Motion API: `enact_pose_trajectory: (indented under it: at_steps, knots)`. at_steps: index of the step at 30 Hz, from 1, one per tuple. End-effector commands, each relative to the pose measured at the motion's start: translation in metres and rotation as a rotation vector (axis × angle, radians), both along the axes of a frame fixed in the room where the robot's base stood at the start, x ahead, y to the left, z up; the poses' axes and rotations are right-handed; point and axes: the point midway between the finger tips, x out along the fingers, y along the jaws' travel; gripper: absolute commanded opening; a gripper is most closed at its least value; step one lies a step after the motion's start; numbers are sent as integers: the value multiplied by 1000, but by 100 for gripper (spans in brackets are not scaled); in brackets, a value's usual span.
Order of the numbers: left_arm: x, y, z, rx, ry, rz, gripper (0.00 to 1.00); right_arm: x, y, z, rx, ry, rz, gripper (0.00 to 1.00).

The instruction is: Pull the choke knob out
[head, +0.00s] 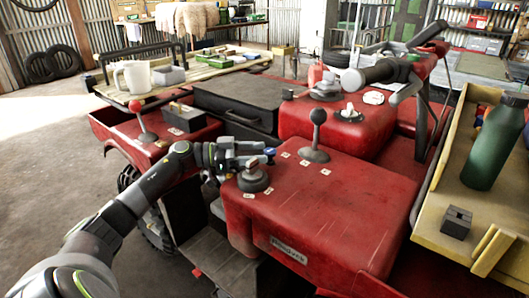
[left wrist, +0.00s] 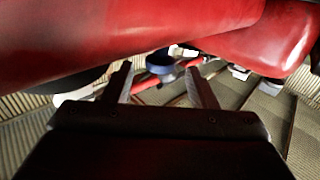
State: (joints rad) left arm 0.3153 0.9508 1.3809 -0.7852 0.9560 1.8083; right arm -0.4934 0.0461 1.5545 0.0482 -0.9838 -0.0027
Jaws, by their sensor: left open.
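My left gripper (head: 262,155) reaches in from the left over the near edge of the red quad body (head: 330,205). Its fingers (left wrist: 165,88) are open and empty in the left wrist view. A small blue round part shows at the fingertips in the head view (head: 269,151) and beyond the gap between the fingers in the left wrist view (left wrist: 159,63); it may be the choke knob, but I cannot tell for sure. My right gripper is not in view.
A black ball-topped lever (head: 317,130) stands right of the gripper. A red-knobbed lever (head: 142,122) stands on the left fender. The handlebar (head: 390,68) is farther back. A yellow bench with a green bottle (head: 495,142) borders the right side.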

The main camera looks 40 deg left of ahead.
Motion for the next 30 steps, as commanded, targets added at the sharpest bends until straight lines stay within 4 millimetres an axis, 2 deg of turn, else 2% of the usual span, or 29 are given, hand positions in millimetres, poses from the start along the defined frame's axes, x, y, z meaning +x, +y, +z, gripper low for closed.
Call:
enact_pose_trajectory:
  at_steps: [6, 16, 28, 30]
  knots:
    - [15, -17, 0, -1, -2, 0, 52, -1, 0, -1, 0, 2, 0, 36]
    - [17, -19, 0, 1, 1, 1, 52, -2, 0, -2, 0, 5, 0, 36]
    - [17, -19, 0, 1, 1, 1, 1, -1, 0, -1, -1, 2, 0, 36]
    - [17, -19, 0, 1, 1, 1, 0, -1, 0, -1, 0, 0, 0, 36]
